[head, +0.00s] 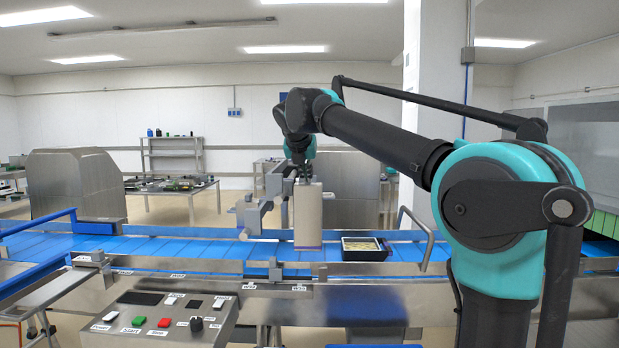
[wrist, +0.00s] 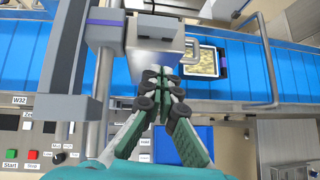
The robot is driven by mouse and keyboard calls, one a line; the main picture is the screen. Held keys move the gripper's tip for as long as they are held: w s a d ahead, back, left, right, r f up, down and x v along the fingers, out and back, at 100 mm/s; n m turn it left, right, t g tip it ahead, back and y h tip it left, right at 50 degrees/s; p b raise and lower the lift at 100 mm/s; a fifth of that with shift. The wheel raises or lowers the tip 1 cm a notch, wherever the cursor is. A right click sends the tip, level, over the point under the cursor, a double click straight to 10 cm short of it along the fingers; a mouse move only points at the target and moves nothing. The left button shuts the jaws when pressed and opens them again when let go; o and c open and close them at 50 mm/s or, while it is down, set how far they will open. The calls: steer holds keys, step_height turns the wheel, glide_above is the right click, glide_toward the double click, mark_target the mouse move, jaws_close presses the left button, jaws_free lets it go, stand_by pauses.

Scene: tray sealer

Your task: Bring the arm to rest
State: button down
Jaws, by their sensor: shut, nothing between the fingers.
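My arm reaches from the right side of the head view toward the middle, over the blue conveyor belt. My gripper (wrist: 162,78) shows in the wrist view with its green fingers together at the tips and nothing held between them. It points at a grey-beige box-shaped sealer head (wrist: 155,48), and I cannot tell whether the tips touch it. In the head view the gripper is mostly hidden around the top of the sealer head (head: 308,216).
A black tray with yellowish contents (head: 365,249) sits on the blue belt (head: 190,246) right of the sealer head. A bent metal guard bar (head: 427,237) stands beyond it. A control panel (head: 160,318) with green and red buttons is at the front left.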

steer(key=d+v, duration=0.1)
steer(key=v, duration=0.7)
steer(key=s+d+f+m+g, duration=0.1)
steer(key=s+d+f+m, duration=0.1)
steer(key=d+f+m, duration=0.6)
steer(key=s+d+f+m+g, duration=0.15)
steer(key=f+m, duration=0.25)
steer(key=f, duration=0.8)
steer(key=s+d+f+m+g, duration=0.1)
steer(key=s+d+f+m, duration=0.1)
steer(key=d+f+m, duration=0.6)
steer(key=s+d+f+m, duration=0.2)
steer(key=s+f+m, duration=0.5)
steer(key=s+f, duration=0.3)
steer(key=s+d+f+m+g+y, duration=0.1)
steer(key=s+d+f+m, duration=0.2)
steer(key=s+f+m, duration=0.4)
steer(key=s+f, duration=0.4)
steer(key=f, duration=0.4)
steer(key=shift+s+d+f, duration=0.2)
steer(key=shift+s+f, duration=0.15)
steer(key=shift+f, duration=0.05)
